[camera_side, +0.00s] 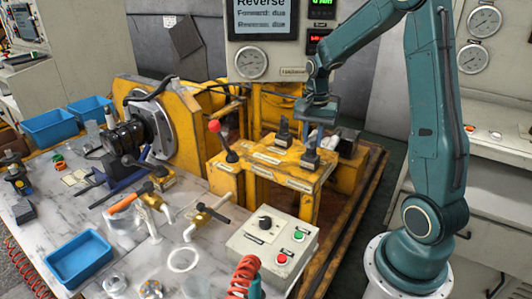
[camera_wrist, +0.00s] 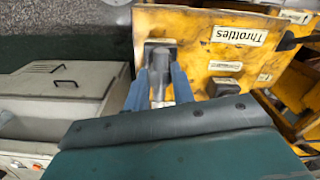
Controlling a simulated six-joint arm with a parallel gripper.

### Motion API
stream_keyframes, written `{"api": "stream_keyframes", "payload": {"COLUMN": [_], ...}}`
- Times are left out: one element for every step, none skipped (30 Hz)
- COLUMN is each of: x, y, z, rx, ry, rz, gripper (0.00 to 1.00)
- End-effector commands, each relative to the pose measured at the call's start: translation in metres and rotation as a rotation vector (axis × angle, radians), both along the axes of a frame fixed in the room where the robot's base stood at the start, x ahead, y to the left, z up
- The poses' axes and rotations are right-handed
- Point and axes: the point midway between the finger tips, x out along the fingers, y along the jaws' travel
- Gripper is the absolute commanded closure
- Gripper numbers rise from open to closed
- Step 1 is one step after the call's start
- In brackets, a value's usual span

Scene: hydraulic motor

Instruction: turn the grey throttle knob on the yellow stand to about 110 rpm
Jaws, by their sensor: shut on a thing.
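The yellow stand (camera_side: 262,163) carries white labels; in the wrist view one label on its top (camera_wrist: 238,36) reads "Throttles". The grey throttle knob (camera_wrist: 162,62) stands upright at the stand's edge. My gripper (camera_wrist: 161,84) comes at it from above, with one blue finger on each side, shut on the knob. In the side view my gripper (camera_side: 314,143) is at the stand's right end and hides much of the knob. A second dark throttle (camera_side: 284,137) stands further back. A green readout (camera_side: 321,4) is cut off by the top edge and cannot be read fully.
A red-ball lever (camera_side: 215,127) rises at the stand's left end. A grey control box (camera_side: 266,248) with buttons sits in front. Valves with orange and black handles (camera_side: 130,203) and blue bins (camera_side: 78,258) fill the bench at left. A screen (camera_side: 263,20) hangs above and behind.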

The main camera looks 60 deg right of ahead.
Motion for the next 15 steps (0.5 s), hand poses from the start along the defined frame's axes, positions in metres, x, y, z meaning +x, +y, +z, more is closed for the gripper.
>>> {"api": "stream_keyframes", "payload": {"x": [0.0001, 0.0001, 0.0001, 0.0001, 0.0001, 0.0001, 0.0001, 0.0002, 0.0003, 0.0002, 0.0003, 0.0003, 0.0003, 0.0003, 0.0003], "y": [-0.0005, -0.0005, -0.0005, -0.0005, -0.0005, -0.0005, -0.0005, -0.0006, -0.0006, -0.0006, -0.0006, -0.0006, -0.0006, -0.0006, -0.0006], "z": [0.0007, 0.0007, 0.0007, 0.0007, 0.0008, 0.0008, 0.0008, 0.0008, 0.0009, 0.0009, 0.0009, 0.0009, 0.0009, 0.0009, 0.0010], "rx": [-0.001, -0.001, -0.002, -0.002, -0.002, -0.002, -0.002, -0.002, -0.002, -0.002, -0.002, -0.002, -0.002, -0.002, -0.002], "ry": [-0.001, -0.001, -0.001, -0.001, -0.001, -0.001, -0.001, -0.001, -0.001, -0.001, -0.001, -0.001, -0.001, -0.001, -0.001], "rz": [-0.033, -0.053, -0.076, -0.092, -0.106, -0.121, -0.130, -0.137, -0.143, -0.145, -0.146, -0.146, -0.146, -0.146, -0.145], "gripper": [0.98, 0.98, 0.98, 0.98, 0.98, 0.98, 0.98, 0.98, 0.98, 0.98, 0.98, 0.98, 0.98, 0.98, 0.98]}}
